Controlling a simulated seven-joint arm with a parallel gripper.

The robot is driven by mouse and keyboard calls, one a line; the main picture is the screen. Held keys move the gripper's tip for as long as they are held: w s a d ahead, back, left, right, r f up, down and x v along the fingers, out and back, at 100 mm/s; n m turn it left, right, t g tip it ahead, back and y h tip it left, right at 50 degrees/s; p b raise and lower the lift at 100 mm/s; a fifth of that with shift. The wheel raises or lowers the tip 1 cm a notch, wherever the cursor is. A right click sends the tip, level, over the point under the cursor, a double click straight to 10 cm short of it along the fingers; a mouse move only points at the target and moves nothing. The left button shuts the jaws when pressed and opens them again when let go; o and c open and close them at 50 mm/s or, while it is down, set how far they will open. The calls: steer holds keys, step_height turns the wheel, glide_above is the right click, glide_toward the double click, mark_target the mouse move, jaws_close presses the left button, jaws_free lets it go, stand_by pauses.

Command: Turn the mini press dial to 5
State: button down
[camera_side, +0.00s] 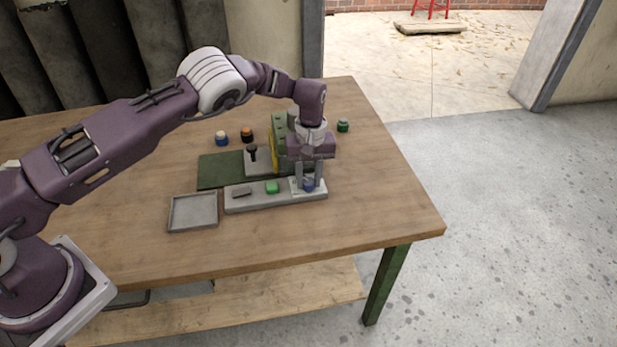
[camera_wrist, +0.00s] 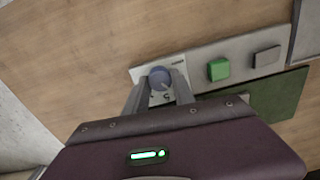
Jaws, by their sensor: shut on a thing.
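The mini press dial is a small blue-grey knob (camera_wrist: 160,77) on a pale square plate with markings, at the right end of a light grey control panel (camera_side: 255,203). The dial also shows in the side view (camera_side: 308,185). My gripper (camera_side: 307,181) points straight down over it. In the wrist view the fingers (camera_wrist: 161,88) stand on either side of the dial and are shut on it. The number the dial points to is too small to read. The press (camera_side: 279,145), green with a yellow part, stands behind the panel, partly hidden by my gripper.
The panel also bears a green button (camera_side: 272,187) and a grey switch (camera_side: 242,192). A shallow grey tray (camera_side: 194,211) lies left of it. A black-knobbed lever (camera_side: 252,150) stands behind. Blue, orange-topped and green small items (camera_side: 343,125) sit farther back. The table front is clear.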

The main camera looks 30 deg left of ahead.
mark_target(310, 181)
steer(key=m, duration=0.6)
steer(key=shift+d+m, duration=0.1)
steer(key=shift+m, duration=0.2)
stand_by(0.5)
steer(key=c, duration=1.1)
jaws_free()
steer(key=shift+o, duration=0.2)
step_height(310, 181, up, 7)
steer(key=shift+r, duration=0.1)
